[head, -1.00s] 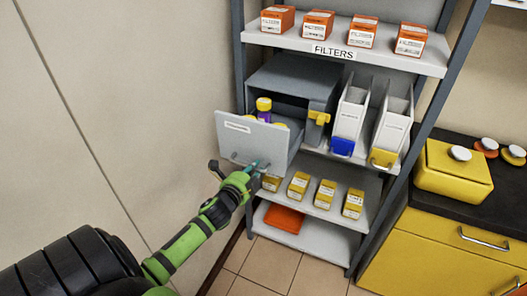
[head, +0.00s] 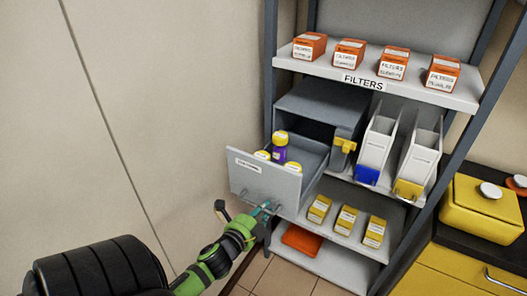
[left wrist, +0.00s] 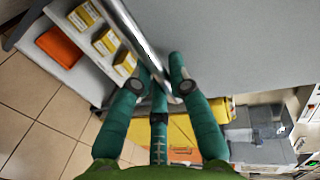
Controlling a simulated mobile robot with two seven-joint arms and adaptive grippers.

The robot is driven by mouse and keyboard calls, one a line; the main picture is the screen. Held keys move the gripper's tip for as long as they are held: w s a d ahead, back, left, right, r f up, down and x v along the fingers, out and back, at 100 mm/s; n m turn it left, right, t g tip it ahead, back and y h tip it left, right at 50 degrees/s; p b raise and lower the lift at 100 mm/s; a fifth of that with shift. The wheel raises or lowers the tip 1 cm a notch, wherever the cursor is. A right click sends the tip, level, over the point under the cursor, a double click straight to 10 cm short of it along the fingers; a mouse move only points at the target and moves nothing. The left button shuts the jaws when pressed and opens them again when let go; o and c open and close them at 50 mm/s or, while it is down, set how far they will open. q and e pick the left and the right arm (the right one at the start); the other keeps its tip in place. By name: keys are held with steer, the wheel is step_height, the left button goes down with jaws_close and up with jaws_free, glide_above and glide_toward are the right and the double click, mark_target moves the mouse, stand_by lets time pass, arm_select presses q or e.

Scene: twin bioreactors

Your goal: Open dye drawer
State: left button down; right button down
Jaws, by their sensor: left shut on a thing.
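The dye drawer is a grey box with a light grey, labelled front (head: 262,180). It is pulled well out of its grey housing (head: 318,108) on the shelf rack, and its front tilts in the picture. Several bottles with yellow caps stand inside, one with a purple body (head: 280,150). My left gripper (head: 264,208) is at the lower part of the drawer front. In the left wrist view its teal fingers (left wrist: 165,82) are shut on the metal handle bar (left wrist: 138,38) of the drawer. The right gripper is not in view.
A yellow latch-like part (head: 344,145) sits beside the housing. White holders (head: 376,145) with blue and yellow fronts stand right of it. Yellow boxes (head: 346,217) and an orange item (head: 301,240) lie below. A wall is close on the left.

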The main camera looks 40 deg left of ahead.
arm_select(q)
steer(key=c, duration=1.1)
jaws_free()
steer(key=shift+c, duration=0.2)
steer(key=v, duration=1.2)
